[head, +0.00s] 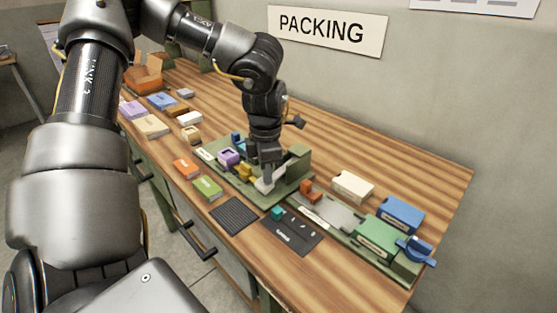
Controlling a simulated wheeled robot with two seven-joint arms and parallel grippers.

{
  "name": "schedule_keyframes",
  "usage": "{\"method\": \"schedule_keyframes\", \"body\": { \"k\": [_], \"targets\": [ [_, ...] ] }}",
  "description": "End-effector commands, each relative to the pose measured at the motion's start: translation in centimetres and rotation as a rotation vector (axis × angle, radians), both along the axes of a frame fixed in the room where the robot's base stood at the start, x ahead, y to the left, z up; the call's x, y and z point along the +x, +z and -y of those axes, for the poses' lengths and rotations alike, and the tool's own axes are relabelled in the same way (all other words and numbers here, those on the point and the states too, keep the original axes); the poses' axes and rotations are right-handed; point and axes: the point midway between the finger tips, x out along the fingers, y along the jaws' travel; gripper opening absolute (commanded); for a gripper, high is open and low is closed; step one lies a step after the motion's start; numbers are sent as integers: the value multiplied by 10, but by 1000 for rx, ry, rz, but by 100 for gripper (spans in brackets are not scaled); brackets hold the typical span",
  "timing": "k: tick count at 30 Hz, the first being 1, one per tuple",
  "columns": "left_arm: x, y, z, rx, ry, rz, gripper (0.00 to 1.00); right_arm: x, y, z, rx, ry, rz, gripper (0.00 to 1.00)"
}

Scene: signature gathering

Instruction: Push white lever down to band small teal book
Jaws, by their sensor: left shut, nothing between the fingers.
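My left gripper (267,168) points down over the green fixture (298,172) in the middle of the table. Its fingers are shut and hold nothing. A whitish piece (266,186), which looks like the white lever, lies right at the fingertips; I cannot tell whether they touch it. The gripper partly hides it. Purple, yellow and blue-teal pieces (237,138) stand on the fixture left of the gripper. A small teal block (277,212) sits on a dark mat in front. I cannot tell which piece is the small teal book. My right gripper is out of view.
Orange (186,168) and green (207,188) books lie left of the fixture, near a ribbed black pad (234,215). At right stand a cream box (352,187), a blue box (400,214) and a green fixture with a blue handle (416,250). Several books lie at back left.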

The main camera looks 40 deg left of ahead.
Motion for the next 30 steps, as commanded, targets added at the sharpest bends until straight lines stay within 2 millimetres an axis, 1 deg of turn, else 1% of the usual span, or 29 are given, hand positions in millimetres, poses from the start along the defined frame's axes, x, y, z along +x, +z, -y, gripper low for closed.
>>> {"method": "schedule_keyframes", "body": {
  "k": [30],
  "targets": [
    [0,86,0,0,0,0,0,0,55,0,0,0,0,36]
  ]
}}
